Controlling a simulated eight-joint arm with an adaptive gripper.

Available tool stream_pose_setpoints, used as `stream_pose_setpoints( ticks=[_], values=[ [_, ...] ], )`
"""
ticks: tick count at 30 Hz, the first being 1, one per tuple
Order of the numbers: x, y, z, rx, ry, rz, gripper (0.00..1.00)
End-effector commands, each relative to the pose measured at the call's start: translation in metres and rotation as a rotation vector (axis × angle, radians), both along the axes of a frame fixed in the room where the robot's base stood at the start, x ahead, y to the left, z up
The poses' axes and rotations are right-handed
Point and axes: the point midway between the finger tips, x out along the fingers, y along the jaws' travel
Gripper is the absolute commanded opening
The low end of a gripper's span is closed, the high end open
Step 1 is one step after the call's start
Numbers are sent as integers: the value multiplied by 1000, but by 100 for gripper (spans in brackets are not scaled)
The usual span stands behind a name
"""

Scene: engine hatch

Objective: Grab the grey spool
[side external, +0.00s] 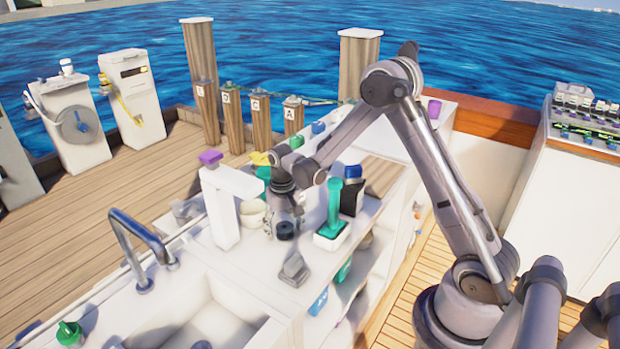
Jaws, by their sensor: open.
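My gripper (284,212) points down over the white counter, near its middle. Its fingers are small and partly blurred in this view. A dark grey round piece (286,230), which may be the grey spool, sits right at the fingertips. I cannot tell whether the fingers are around it or just above it. A separate grey wedge-shaped object (294,269) lies on the counter in front of the gripper, apart from it.
A green-handled tool stands in a white holder (332,235) right of my gripper, beside a black bottle (352,195). A tall white post (226,205) and a pale bowl (252,213) are on its left. A sink (215,315) and blue-grey faucet (145,250) are at front left.

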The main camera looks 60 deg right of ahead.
Motion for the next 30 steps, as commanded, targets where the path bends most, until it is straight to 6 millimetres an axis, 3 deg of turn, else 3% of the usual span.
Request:
stream_pose_setpoints(
  ticks=[1, 6, 7, 20, 30],
  values=[
    [0, 0, 0, 0, 0, 0, 67],
    [0, 0, 0, 0, 0, 0, 18],
    [0, 0, 0, 0, 0, 0, 14],
    [0, 0, 10, 0, 0, 0, 14],
    [0, 0, 69, 0, 0, 0, 14]
  ],
)
